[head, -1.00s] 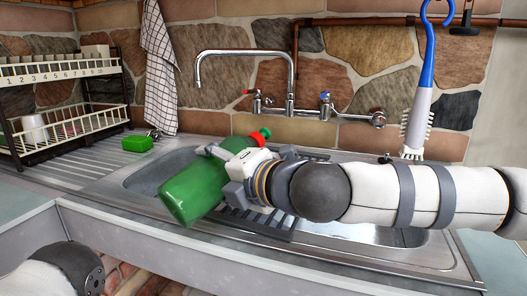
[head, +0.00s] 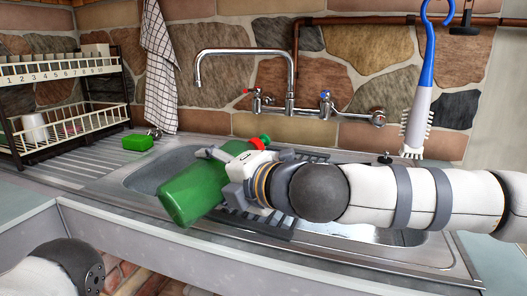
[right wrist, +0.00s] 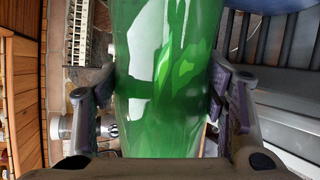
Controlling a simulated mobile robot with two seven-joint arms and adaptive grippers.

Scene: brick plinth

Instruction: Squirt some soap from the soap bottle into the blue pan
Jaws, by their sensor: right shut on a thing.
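The green soap bottle (head: 192,192) is tilted over the sink in the head view, its base toward the lower left and its red and green cap end toward the upper right. My right gripper (head: 228,165) is shut around the bottle's body. In the right wrist view the bottle (right wrist: 168,80) fills the middle between both fingers. The blue pan is not clearly in view; a blue curved patch (right wrist: 236,28) at the upper right of the wrist view may be part of it. My left arm shows at the lower left of the head view, but its gripper does not.
The steel sink (head: 440,255) has a dark slatted rack (head: 262,226) across it. A tap (head: 292,70) stands behind. A green sponge (head: 137,142) lies on the drainboard. A dish rack (head: 70,128) stands left, and a blue-handled brush (head: 420,105) hangs right.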

